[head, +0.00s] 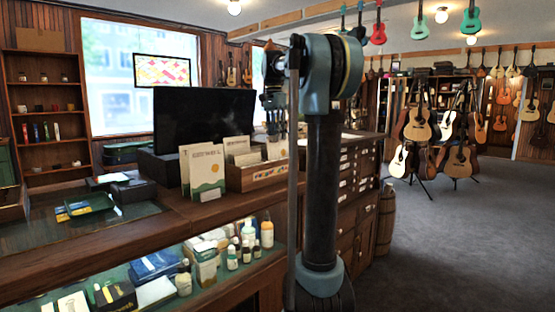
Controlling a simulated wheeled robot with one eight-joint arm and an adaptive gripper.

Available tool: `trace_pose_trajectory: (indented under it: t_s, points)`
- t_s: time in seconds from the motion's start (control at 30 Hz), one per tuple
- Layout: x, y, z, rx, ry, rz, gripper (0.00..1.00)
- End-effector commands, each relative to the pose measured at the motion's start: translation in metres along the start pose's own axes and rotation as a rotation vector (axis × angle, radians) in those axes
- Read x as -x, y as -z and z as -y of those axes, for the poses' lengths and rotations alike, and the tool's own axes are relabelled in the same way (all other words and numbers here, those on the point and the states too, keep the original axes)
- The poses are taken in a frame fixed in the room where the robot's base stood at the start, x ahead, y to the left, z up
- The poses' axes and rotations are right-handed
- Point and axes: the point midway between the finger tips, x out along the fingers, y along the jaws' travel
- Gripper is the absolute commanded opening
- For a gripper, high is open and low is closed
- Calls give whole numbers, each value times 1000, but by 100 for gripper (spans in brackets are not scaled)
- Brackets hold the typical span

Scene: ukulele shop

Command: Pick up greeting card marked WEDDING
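A wooden box (256,178) on the counter holds several upright cards (237,148). None of them shows a readable WEDDING mark, so I cannot tell which is the wedding card. A cream sheet with green hills and a yellow dot (205,176) stands upright just left of the box; its small heading is not clearly readable. My gripper (274,128) is small in view, left of my arm column, and appears above and behind the box's right end. Its fingers are too small and dark to tell open from shut.
A dark monitor (200,120) stands behind the cards. The wooden counter (165,215) has a glass front with bottles (247,232) inside. A green tray (88,203) lies at left. A drawer cabinet (350,190) and barrel (385,220) stand right; carpet (460,250) beyond is open.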

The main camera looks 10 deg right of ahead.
Motion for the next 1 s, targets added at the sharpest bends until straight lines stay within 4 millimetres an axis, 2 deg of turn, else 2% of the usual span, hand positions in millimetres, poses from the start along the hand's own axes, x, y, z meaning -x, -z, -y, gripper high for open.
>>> trace_pose_trajectory:
  t_s: [0.17,0.5,0.8,0.9,0.93,1.0]
  points:
    - [-11,1,1,0,0,0,28]
    - [-51,4,4,1,0,0,28]
    - [-54,4,4,1,0,0,28]
    - [-54,4,4,1,0,0,5]
    - [-54,4,4,1,0,0,0]
    - [-54,4,4,1,0,0,0]
